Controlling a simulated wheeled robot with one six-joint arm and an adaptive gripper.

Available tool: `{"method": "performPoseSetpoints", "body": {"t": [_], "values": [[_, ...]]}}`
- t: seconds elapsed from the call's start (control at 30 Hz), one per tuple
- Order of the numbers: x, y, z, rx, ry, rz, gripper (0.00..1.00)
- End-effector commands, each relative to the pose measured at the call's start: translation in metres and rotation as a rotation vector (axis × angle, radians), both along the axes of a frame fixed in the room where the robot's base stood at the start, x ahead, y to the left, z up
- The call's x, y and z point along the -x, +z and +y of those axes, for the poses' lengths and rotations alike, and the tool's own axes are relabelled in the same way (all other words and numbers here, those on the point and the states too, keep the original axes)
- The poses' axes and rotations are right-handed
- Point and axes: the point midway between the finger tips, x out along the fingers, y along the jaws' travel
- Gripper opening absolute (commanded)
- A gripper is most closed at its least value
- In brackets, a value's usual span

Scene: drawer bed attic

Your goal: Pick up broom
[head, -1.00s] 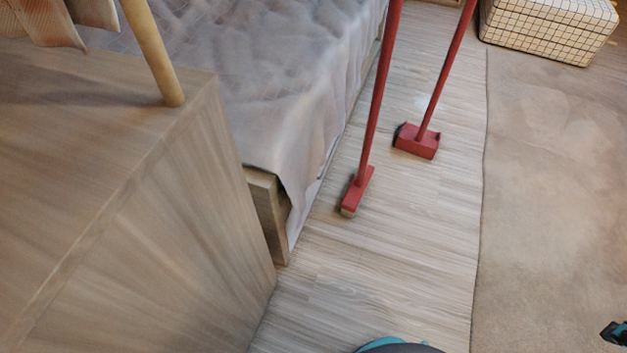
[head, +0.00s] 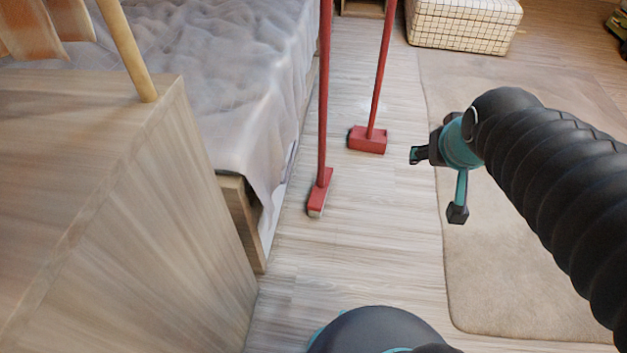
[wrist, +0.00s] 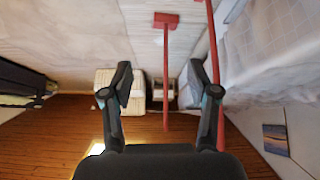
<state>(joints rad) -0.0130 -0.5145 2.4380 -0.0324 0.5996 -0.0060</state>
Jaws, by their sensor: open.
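Two red long-handled brooms stand on the floor beside the bed. The nearer broom (head: 323,110) has a narrow head with a pale edge. The farther broom (head: 379,80) has a blockier head. Both handles run out of the top of the head view. My gripper (head: 437,184) is open and empty, to the right of both brooms and apart from them. In the wrist view, the blocky-headed broom (wrist: 166,70) lines up between my open fingers (wrist: 160,84), seen beyond them. The other broom (wrist: 211,35) passes behind the right finger.
The bed (head: 250,70) lies left of the brooms, with a wooden cabinet (head: 110,220) nearer. A pale rug (head: 510,260) covers the right floor. A checkered ottoman (head: 465,25) stands behind. Bare floor (head: 370,250) lies in front of the brooms.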

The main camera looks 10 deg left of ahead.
Motion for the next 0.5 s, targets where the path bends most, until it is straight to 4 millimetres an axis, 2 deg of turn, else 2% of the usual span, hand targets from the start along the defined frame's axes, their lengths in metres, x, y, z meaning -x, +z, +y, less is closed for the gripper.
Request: {"method": "performPoseSetpoints", "body": {"t": [0.03,0.2,0.37,0.5], "values": [[-0.022,-0.007,0.002,0.006,0.011,-0.017,0.6],[-0.091,-0.023,0.012,0.022,0.053,-0.111,0.6],[-0.152,-0.046,0.023,0.03,0.095,-0.201,0.6],[-0.2,-0.072,0.036,0.029,0.134,-0.28,0.6]]}}
